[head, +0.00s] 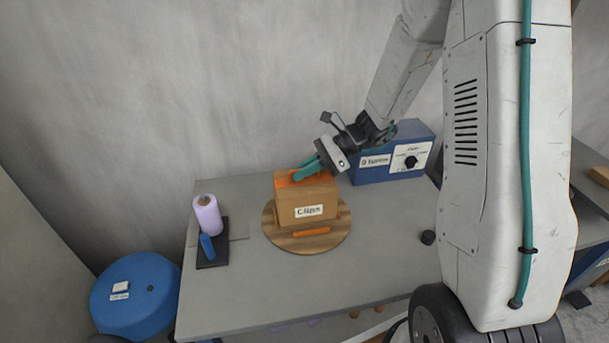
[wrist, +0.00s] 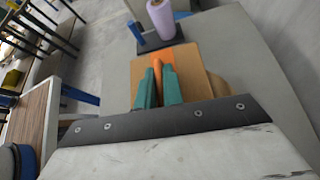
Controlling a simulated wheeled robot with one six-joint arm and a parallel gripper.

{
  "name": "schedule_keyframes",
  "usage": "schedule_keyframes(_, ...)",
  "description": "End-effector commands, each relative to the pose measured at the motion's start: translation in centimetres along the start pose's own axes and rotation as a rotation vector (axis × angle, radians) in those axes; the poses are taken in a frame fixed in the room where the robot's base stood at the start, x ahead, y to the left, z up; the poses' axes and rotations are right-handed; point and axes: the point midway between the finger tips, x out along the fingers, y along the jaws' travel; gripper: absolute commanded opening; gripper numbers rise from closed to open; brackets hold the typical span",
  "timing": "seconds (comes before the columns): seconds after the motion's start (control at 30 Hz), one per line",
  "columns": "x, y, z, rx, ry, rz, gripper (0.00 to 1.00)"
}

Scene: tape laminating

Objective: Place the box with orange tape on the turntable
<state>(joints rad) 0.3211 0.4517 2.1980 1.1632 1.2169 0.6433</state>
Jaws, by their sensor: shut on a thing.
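The cardboard box (head: 306,208) with orange tape on top and a white label on its front sits on the round wooden turntable (head: 272,234) in the head view. My gripper (head: 304,172) is at the top of the box, with its teal fingers reaching over the taped top. In the wrist view the box (wrist: 198,72) lies beyond the teal fingers (wrist: 160,80), which are shut on an orange piece at the box top. A separate orange strip (head: 311,232) shows at the front of the turntable. The box's underside is hidden.
A purple film roll (head: 207,215) and a blue-handled item (head: 207,246) stand on a dark base at the table's left. A blue control box (head: 394,157) is at the back right. The table's (head: 260,300) front is clear. A blue round drum (head: 135,300) stands left of the table.

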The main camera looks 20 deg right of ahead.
Motion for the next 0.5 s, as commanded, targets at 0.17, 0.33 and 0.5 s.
schedule_keyframes(0.17, 0.3, -0.2, -1.1, 0.005, -0.002, 0.0, 0.0)
schedule_keyframes(0.33, 1.2, -0.5, -3.0, 0.005, -0.002, -0.003, 0.0)
schedule_keyframes(0.5, 1.4, -0.5, -3.2, 0.002, -0.002, -0.004, 0.0)
